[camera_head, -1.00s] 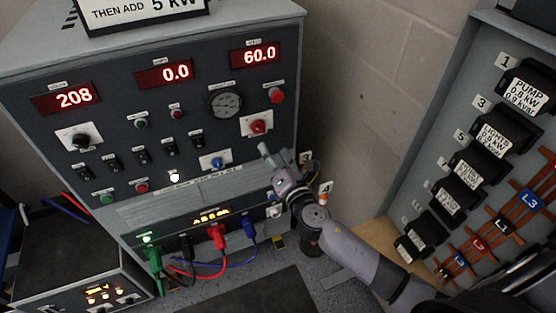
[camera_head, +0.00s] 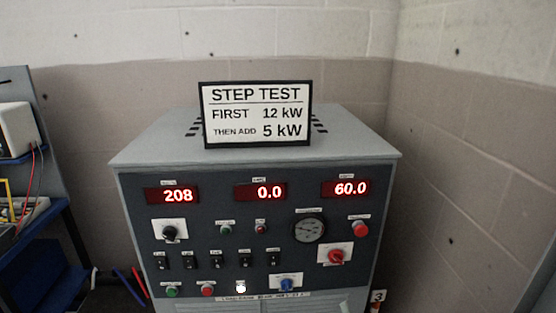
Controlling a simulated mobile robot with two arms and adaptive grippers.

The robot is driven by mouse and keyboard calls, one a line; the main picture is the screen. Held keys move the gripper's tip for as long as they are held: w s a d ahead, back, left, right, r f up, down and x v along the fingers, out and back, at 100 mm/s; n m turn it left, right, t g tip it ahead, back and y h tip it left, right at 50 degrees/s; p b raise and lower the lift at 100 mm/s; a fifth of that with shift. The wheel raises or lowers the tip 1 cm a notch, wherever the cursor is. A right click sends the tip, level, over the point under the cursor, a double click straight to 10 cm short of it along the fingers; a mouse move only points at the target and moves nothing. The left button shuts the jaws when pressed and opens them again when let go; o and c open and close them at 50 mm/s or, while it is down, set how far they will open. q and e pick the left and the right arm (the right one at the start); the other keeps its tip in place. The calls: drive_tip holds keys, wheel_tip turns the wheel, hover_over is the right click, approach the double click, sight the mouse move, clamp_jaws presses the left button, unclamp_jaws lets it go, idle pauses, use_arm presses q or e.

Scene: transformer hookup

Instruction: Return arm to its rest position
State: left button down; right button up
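Neither of my grippers shows in the head view now, and no part of my arms is in the picture. The grey control cabinet (camera_head: 140,150) stands in the middle. Its red displays read 208 (camera_head: 172,195), 0.0 (camera_head: 260,192) and 60.0 (camera_head: 345,188). Below them are a black knob (camera_head: 169,232), a round gauge (camera_head: 309,229), a red knob (camera_head: 336,256), a blue knob (camera_head: 287,284) and a lit white lamp (camera_head: 241,287). The cabinet's lower part is cut off by the picture's bottom edge.
A sign (camera_head: 256,113) on the cabinet top reads STEP TEST, first 12 kW, then add 5 kW. A shelf with equipment (camera_head: 18,130) stands at the left edge. Block walls (camera_head: 450,150) close off the back and right. Cables (camera_head: 130,287) hang at the lower left.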

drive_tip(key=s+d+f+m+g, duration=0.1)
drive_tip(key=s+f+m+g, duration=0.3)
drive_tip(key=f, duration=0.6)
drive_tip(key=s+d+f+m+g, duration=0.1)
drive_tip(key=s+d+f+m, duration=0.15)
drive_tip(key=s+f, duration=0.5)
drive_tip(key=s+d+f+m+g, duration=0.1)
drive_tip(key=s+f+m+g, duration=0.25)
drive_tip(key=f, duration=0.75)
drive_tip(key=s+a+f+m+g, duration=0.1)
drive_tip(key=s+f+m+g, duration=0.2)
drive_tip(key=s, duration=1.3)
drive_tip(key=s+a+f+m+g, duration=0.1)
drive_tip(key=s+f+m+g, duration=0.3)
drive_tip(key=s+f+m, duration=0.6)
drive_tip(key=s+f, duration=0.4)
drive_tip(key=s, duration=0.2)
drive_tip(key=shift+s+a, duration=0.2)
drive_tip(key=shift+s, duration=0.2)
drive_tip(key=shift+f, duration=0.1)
